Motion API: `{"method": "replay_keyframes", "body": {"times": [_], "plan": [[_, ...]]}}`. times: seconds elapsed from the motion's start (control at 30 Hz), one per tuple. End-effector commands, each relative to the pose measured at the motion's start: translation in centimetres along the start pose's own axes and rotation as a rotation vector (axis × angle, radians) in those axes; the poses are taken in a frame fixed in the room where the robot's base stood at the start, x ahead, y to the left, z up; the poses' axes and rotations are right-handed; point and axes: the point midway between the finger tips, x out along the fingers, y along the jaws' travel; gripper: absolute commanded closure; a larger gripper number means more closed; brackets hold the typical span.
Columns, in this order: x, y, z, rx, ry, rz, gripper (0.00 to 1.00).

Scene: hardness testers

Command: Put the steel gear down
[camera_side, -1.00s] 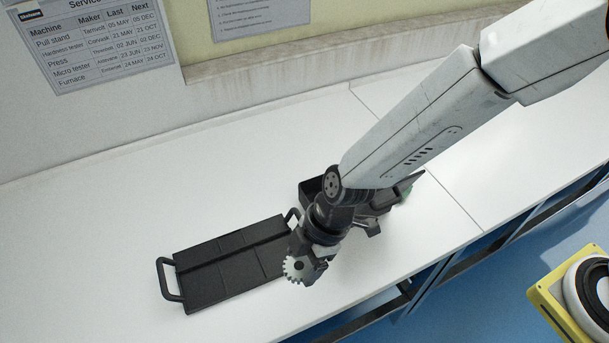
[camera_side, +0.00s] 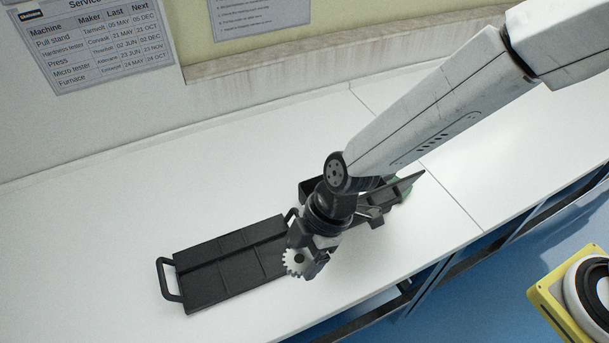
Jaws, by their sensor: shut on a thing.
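The steel gear (camera_side: 294,262) is a pale, toothed disc with a dark centre hole. My gripper (camera_side: 308,262) is shut on it, and the gear faces the camera at the gripper's left side. Gear and gripper appear over the right end of the black tray (camera_side: 215,265). I cannot tell whether the gear touches the tray or the bench, or how high it is. The tray has shallow compartments and a loop handle at its left end; its right end is partly hidden by my gripper.
A dark open box (camera_side: 312,188) and a dark device with a green part (camera_side: 403,190) stand behind my wrist, partly hidden. The white bench (camera_side: 110,225) is clear to the left. Its front edge runs below the tray. A yellow-framed object (camera_side: 548,312) is at lower right.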

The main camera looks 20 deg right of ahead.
Motion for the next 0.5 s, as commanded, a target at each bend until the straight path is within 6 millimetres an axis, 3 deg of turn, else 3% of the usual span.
{"method": "replay_keyframes", "body": {"times": [0.5], "plan": [[-8.1,0.1,-3.4,-0.002,0.004,0.004,0.94]]}}
